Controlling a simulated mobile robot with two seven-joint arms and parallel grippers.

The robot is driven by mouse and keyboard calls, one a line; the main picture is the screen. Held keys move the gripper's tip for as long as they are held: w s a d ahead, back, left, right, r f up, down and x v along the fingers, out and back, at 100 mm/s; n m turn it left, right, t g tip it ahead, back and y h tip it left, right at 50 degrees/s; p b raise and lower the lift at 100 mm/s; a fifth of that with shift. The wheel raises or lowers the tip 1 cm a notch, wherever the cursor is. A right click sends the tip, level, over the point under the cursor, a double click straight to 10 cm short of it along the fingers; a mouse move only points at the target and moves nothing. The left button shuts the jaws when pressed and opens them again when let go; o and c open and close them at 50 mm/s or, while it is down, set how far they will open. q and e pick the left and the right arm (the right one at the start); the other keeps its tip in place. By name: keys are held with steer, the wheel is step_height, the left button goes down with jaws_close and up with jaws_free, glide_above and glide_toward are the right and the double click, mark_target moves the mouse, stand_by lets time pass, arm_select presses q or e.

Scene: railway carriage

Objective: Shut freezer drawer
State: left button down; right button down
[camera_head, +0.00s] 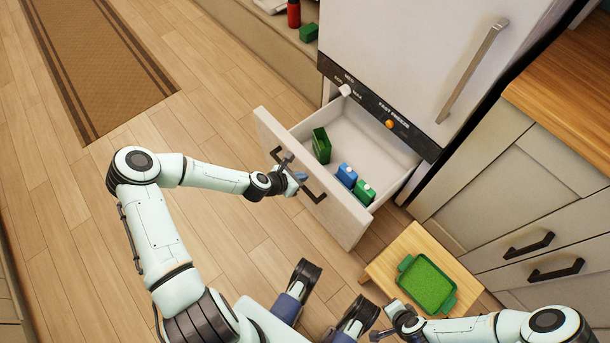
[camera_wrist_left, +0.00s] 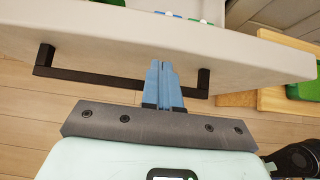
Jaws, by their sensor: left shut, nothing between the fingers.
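The freezer drawer (camera_head: 333,209) is pulled out from the white freezer (camera_head: 395,50). Its white front has a dark bar handle (camera_head: 311,190), which also crosses the left wrist view (camera_wrist_left: 90,85). My left gripper (camera_head: 301,177) is at the drawer front beside the handle, with its blue fingers together and nothing between them. In the left wrist view the fingers (camera_wrist_left: 163,80) cross over the handle bar and point at the front panel; contact is unclear. My right gripper (camera_head: 378,334) is low in the head view, partly cut off, and its fingers are unclear.
Inside the drawer are a green box (camera_head: 321,146), a blue pack (camera_head: 347,175) and a green pack (camera_head: 365,192). A low wooden stool (camera_head: 385,262) with a green tray (camera_head: 452,302) stands right of the drawer. Cabinets (camera_head: 540,200) line the right.

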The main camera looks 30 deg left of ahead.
arm_select(q)
steer(key=shift+w+d, duration=0.2)
steer(key=shift+w, duration=0.55)
arm_select(e)
steer(key=shift+w+d+f, duration=0.2)
steer(key=shift+w, duration=0.2)
arm_select(q)
steer(key=shift+w, duration=0.1)
